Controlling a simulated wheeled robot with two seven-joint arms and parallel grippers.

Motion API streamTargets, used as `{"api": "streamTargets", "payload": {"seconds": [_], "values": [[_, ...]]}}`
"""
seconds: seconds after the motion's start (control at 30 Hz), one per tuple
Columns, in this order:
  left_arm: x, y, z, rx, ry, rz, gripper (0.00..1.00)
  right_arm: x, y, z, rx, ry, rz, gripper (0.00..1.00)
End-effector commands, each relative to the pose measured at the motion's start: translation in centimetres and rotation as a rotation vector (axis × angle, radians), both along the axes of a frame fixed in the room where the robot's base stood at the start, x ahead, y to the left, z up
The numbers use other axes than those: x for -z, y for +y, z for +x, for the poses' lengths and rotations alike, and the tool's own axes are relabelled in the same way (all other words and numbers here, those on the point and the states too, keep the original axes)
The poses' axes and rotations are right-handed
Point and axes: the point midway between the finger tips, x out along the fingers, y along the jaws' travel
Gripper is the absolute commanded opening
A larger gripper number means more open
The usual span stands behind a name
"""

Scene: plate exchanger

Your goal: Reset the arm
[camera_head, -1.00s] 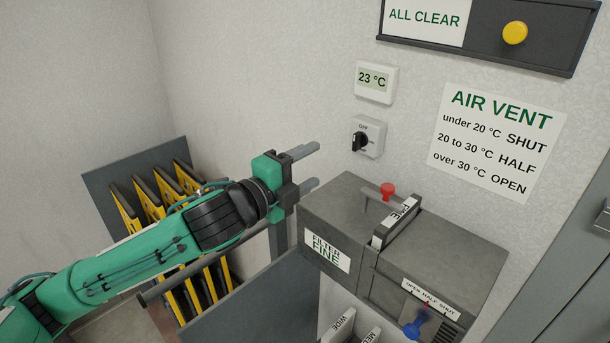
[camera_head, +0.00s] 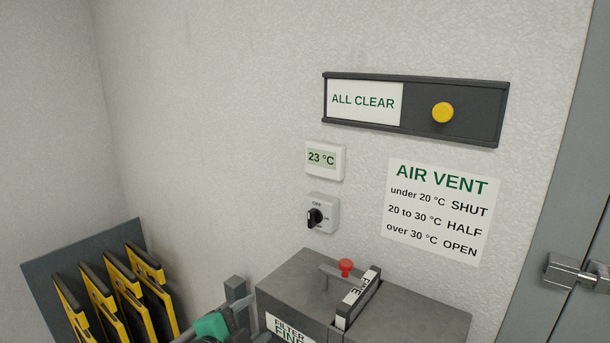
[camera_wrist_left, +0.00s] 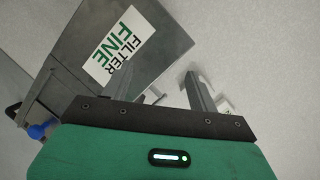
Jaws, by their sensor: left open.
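My left gripper (camera_head: 238,312) shows at the bottom edge of the head view, with most of its arm out of frame. It is near the left end of the grey filter box (camera_head: 300,285). In the left wrist view the two fingers of my left gripper (camera_wrist_left: 160,78) stand apart with nothing between them. The filter box, with its FILTER FINE label (camera_wrist_left: 122,45), lies beyond the fingers to the left. My right gripper is not in view.
A rack of yellow-edged plates (camera_head: 115,290) stands at the lower left. On the wall are a 23 °C display (camera_head: 324,160), a black rotary switch (camera_head: 318,215), an ALL CLEAR panel (camera_head: 420,100) and an AIR VENT sign (camera_head: 440,210). A red knob (camera_head: 346,266) tops the box.

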Motion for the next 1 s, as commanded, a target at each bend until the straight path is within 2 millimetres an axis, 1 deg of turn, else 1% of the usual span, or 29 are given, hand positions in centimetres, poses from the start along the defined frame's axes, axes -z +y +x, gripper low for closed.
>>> {"api": "streamTargets", "payload": {"seconds": [0.03, 0.17, 0.2, 0.37, 0.4, 0.47, 0.5, 0.57, 0.6, 0.7, 0.8, 1.0], "values": [[1.7, 0.4, -0.8, -0.035, 0.064, -0.038, 0.60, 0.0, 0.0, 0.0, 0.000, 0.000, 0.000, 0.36], [5.7, 1.8, -2.9, -0.139, 0.222, -0.124, 0.60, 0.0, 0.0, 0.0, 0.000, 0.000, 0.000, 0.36], [6.9, 2.4, -3.7, -0.174, 0.271, -0.148, 0.60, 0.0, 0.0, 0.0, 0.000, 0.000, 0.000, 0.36], [11.9, 4.6, -7.3, -0.327, 0.469, -0.241, 0.60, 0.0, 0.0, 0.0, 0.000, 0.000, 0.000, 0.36], [13.1, 5.2, -8.3, -0.368, 0.519, -0.260, 0.60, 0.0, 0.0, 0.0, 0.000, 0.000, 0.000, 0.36], [14.9, 6.1, -10.1, -0.433, 0.592, -0.289, 0.60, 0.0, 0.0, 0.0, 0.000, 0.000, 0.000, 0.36], [16.1, 6.7, -11.3, -0.478, 0.642, -0.307, 0.60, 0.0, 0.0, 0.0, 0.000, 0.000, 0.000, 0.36], [17.8, 7.7, -13.3, -0.547, 0.716, -0.332, 0.60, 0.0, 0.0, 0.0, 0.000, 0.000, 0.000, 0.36], [18.8, 8.3, -14.6, -0.594, 0.761, -0.345, 0.60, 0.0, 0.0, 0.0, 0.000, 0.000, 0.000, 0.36], [21.0, 9.6, -17.8, -0.698, 0.861, -0.372, 0.60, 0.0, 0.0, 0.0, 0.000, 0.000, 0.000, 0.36], [22.6, 10.8, -20.7, -0.791, 0.943, -0.391, 0.60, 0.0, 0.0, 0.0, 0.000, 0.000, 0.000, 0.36], [24.9, 12.7, -26.1, -0.960, 1.080, -0.411, 0.60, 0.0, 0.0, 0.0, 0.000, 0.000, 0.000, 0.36]]}}
